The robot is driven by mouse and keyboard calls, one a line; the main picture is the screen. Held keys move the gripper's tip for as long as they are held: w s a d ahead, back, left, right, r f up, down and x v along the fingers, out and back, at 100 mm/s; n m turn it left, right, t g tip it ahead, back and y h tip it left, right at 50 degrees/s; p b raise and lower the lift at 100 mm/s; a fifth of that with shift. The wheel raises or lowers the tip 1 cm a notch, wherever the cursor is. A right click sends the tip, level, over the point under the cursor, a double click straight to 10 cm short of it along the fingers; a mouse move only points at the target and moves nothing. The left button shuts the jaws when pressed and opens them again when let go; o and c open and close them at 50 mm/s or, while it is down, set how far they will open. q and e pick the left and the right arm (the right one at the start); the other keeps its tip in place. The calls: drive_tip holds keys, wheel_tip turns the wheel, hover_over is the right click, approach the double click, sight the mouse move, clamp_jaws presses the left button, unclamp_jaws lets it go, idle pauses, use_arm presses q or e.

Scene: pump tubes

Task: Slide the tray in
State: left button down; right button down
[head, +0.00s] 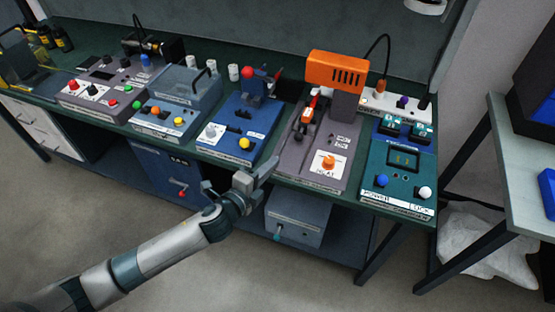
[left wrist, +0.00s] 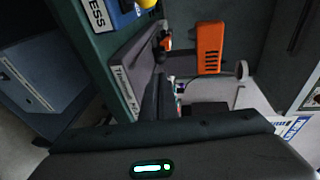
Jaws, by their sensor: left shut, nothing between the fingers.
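The station with the orange hood (head: 336,70) has a grey base (head: 310,170), an orange knob (head: 328,162) and a dark slotted part (head: 303,122) with an orange-and-white piece at its left. I cannot clearly tell which part is the tray. My left gripper (head: 266,169) is shut and empty, just in front of the bench edge, low and left of this station. In the left wrist view the orange hood (left wrist: 209,48) and the labelled front of the base (left wrist: 124,92) lie beyond the dark gripper body at the bottom. My right gripper is not in view.
A blue station (head: 238,125) with a vise-like part stands left of the orange-hooded one. A teal station (head: 400,170) stands to its right. A grey box (head: 296,215) sits on the lower shelf. The floor in front is clear.

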use_arm(q)
drive_tip(key=shift+v, duration=1.1)
drive_tip(key=s+a+f+n+g+y, duration=0.35)
drive_tip(key=s+a+n, duration=0.3)
drive_tip(key=s, duration=0.45)
drive_tip(key=s+a+f+n+g+y, duration=0.25)
drive_tip(key=s+a+f+n, duration=0.2)
drive_tip(key=s+n, duration=0.5)
drive_tip(key=s+a+f+n+g+y, duration=0.2)
drive_tip(key=s+a+f+n+g, duration=0.3)
drive_tip(key=s, duration=0.7)
wheel_tip(320, 180, down, 28)
drive_tip(key=s+a+b, duration=0.1)
drive_tip(key=s, duration=0.1)
drive_tip(key=s+a+f+g, duration=0.1)
drive_tip(key=s+a+f, duration=0.2)
drive_tip(key=s+f, duration=1.3)
drive_tip(key=shift+s+f+g+b, duration=0.3)
drive_tip(key=shift+s+f, duration=0.05)
drive_tip(key=shift+s, duration=0.35)
